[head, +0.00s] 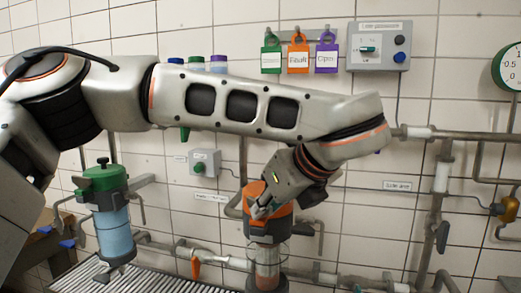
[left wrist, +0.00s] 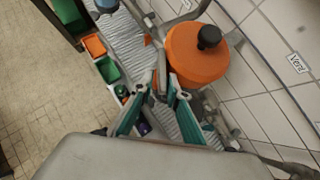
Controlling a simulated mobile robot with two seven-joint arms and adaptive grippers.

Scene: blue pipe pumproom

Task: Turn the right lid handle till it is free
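The right housing's orange lid (head: 262,192) is at the lower middle of the head view, partly hidden by my left wrist. In the left wrist view the lid (left wrist: 192,60) is a round orange disc with a black knob (left wrist: 209,37). A grey bar (left wrist: 161,68), seemingly the lid handle, runs along the lid's edge toward my fingers. My left gripper (left wrist: 160,95) has its two teal fingers apart, one on each side of the bar's near end. I cannot tell whether they touch it. My right gripper is in neither view.
A second housing with a green lid (head: 106,177) and blue body stands at the left. Grey pipes and an orange-handled valve (head: 196,265) run below. Padlock tags (head: 298,55) and a control box (head: 380,46) hang on the tiled wall. Coloured bins (left wrist: 107,68) stand beside a slatted grate.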

